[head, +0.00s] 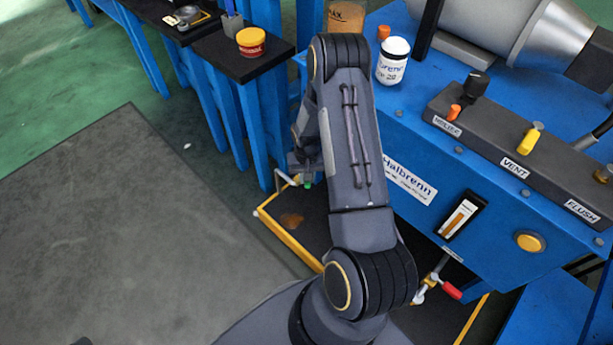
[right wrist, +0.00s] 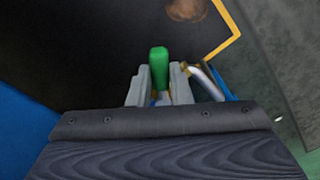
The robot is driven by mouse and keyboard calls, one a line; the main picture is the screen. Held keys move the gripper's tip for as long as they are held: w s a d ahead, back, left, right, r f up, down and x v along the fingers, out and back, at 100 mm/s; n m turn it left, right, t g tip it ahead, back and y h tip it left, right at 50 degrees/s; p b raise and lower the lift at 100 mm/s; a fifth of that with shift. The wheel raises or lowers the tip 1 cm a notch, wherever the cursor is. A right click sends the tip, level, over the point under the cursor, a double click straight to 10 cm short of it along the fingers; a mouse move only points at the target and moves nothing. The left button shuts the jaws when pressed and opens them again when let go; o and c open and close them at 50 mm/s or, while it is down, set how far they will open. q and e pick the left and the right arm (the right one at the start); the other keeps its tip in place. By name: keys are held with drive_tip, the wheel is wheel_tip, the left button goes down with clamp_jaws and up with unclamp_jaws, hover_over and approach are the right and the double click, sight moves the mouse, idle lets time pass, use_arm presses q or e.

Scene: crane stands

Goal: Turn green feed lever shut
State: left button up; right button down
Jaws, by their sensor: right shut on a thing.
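The green feed lever (right wrist: 159,68) sticks out between the fingers of my right gripper (right wrist: 160,88) in the right wrist view. The fingers are shut on it. In the head view a small bit of the green lever (head: 307,185) shows at the tip of my right gripper (head: 304,172), low beside the blue machine. Most of the gripper is behind my own right arm there. The valve body under the lever is largely hidden, so I cannot tell the lever's exact angle. My left gripper is not in view.
A black drip tray (head: 293,246) with a yellow rim and a brown stain lies below. A red-handled valve (head: 452,291) is at the machine's lower front. The valve block (head: 490,140) sits above. A dark side shelf (head: 225,58) holds a yellow-lidded tub (head: 251,41). Open floor is at left.

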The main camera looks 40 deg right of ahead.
drive_tip(key=c, duration=1.3)
unclamp_jaws()
drive_tip(key=shift+r+p, duration=1.45)
drive_tip(key=shift+r, duration=2.45)
